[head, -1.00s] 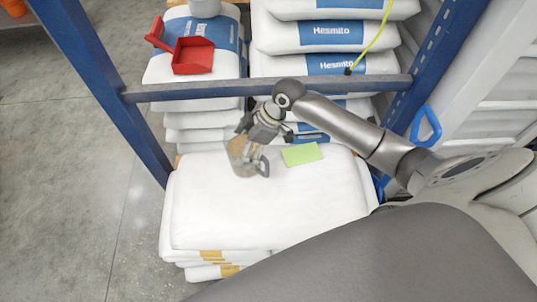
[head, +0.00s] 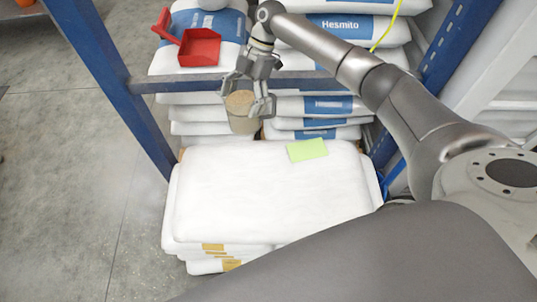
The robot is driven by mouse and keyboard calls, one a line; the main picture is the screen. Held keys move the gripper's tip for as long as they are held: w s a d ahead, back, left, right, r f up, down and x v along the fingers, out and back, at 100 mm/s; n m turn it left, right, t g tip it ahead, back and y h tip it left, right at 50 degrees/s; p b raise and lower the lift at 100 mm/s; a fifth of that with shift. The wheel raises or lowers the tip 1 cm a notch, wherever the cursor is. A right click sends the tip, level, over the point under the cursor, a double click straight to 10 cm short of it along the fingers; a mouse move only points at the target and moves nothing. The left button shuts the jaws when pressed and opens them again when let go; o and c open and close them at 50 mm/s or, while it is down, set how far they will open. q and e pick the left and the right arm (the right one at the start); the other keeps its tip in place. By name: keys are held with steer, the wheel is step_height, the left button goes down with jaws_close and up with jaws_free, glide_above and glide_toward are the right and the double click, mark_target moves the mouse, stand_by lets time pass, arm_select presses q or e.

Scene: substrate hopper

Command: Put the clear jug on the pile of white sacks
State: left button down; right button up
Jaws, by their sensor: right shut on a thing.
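The clear jug (head: 243,125), with tan contents, is at the far edge of the pile of white sacks (head: 265,205). It looks about upright. My right gripper (head: 247,97) is at the jug's upper part and shut on it. The jug's base appears just beyond the pile's back edge, in front of the sacks behind; I cannot tell how high it is. The pile's top is flat, with a green card (head: 307,150) lying near its back right. My left gripper is not in view.
A blue rack beam (head: 180,85) crosses behind the pile, close to my right gripper. A blue post (head: 110,80) stands at left. A red scoop (head: 198,50) lies on sacks behind the beam. Most of the pile's top is clear.

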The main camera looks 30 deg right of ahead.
arm_select(q)
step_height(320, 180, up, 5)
steer(key=p, duration=0.4)
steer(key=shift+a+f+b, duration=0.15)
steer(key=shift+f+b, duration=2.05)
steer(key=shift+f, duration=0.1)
arm_select(e)
steer(key=s+f, duration=1.2)
steer(key=s, duration=0.1)
steer(key=shift+a+f, duration=0.25)
steer(key=shift+a, duration=0.2)
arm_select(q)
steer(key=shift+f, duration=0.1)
arm_select(e)
steer(key=shift+s+f, duration=0.1)
steer(key=o, duration=1.1)
arm_select(q)
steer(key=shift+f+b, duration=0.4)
steer(key=shift+b, duration=0.1)
arm_select(e)
steer(key=v, duration=1.2)
